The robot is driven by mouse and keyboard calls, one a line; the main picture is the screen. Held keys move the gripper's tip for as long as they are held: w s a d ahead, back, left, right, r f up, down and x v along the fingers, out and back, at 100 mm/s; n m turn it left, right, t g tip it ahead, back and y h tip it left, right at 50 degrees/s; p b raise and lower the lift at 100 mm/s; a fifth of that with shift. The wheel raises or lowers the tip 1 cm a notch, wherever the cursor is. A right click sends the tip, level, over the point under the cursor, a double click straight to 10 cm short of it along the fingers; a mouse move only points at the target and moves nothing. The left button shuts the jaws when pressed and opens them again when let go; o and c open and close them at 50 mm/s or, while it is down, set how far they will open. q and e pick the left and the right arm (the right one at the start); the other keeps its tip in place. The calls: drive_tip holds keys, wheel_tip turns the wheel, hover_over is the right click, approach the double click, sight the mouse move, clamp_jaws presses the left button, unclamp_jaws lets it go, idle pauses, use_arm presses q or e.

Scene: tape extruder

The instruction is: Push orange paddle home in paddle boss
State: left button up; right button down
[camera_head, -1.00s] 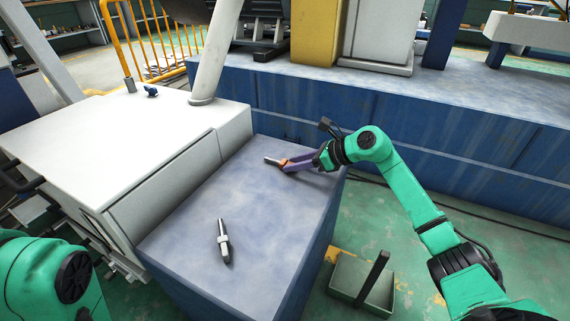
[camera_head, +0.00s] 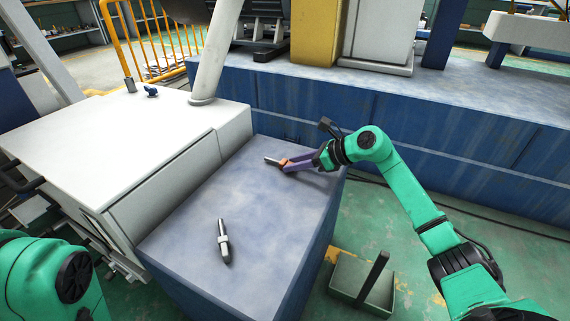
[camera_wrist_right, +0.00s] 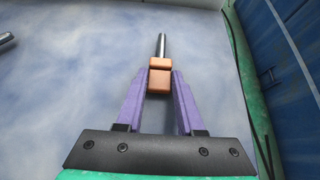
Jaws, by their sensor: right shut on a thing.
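The orange paddle (camera_head: 284,161) has a blocky orange body and a grey metal rod, and lies at or just above the top of the blue-grey bench. In the right wrist view its orange body (camera_wrist_right: 159,80) sits between the purple fingertips, with the rod pointing away from me. My right gripper (camera_head: 288,164) is shut on the orange body; it also shows in the right wrist view (camera_wrist_right: 159,86). I cannot tell whether the paddle touches the bench. I cannot pick out the paddle boss. My left gripper is out of view.
A grey metal pin with a pale collar and dark tip (camera_head: 223,241) lies on the bench (camera_head: 210,200). A white cabinet (camera_head: 120,140) adjoins the bench's left side. A long blue machine base (camera_head: 430,120) stands behind. An open green bin (camera_head: 350,280) is on the floor.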

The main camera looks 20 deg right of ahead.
drive_tip(key=shift+r+p, duration=2.2)
drive_tip(key=shift+r, duration=0.8)
